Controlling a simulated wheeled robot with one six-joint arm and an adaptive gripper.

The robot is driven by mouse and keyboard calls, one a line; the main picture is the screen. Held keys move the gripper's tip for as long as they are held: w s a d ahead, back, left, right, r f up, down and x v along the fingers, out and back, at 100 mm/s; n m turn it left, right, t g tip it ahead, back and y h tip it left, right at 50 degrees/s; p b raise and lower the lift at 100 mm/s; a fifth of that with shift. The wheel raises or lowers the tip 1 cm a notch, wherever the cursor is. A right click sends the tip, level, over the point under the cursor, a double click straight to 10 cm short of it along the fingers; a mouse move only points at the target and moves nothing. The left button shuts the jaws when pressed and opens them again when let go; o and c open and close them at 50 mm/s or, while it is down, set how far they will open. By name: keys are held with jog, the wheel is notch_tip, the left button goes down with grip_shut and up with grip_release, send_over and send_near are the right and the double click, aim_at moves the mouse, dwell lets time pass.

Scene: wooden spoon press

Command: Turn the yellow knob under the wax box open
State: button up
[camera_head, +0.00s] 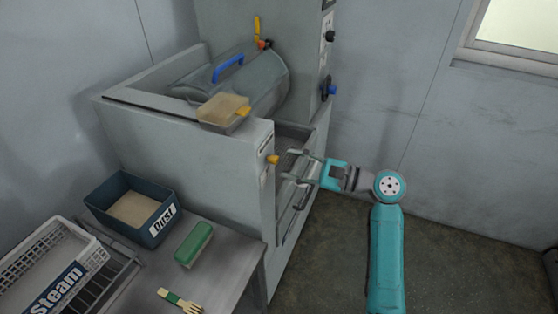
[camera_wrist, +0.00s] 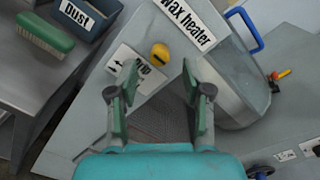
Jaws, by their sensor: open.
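A yellow knob (camera_head: 273,160) sticks out of the grey front panel, below a label strip. In the wrist view the yellow knob (camera_wrist: 159,55) sits between a "Wax heater" label (camera_wrist: 187,20) and a label with an arrow (camera_wrist: 135,68). The small tan wax box (camera_head: 222,108) rests on the wall top above, with another small yellow part (camera_head: 243,111) at its right side. My gripper (camera_head: 302,167) is open and empty, a little right of the front knob. In the wrist view my gripper (camera_wrist: 160,84) has its fingers spread, with the knob ahead of the gap.
A grey drum (camera_head: 262,85) with a blue handle (camera_head: 228,68) lies behind the wall. The side table (camera_head: 235,238) holds a "Dust" bin (camera_head: 145,228), a green brush (camera_head: 194,243), a yellow-green fork-like tool (camera_head: 180,301) and a "Steam" basket (camera_head: 35,265). Floor at right (camera_head: 460,240) is clear.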

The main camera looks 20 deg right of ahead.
aim_at(272, 159)
jog(key=shift+x, duration=2)
grip_shut()
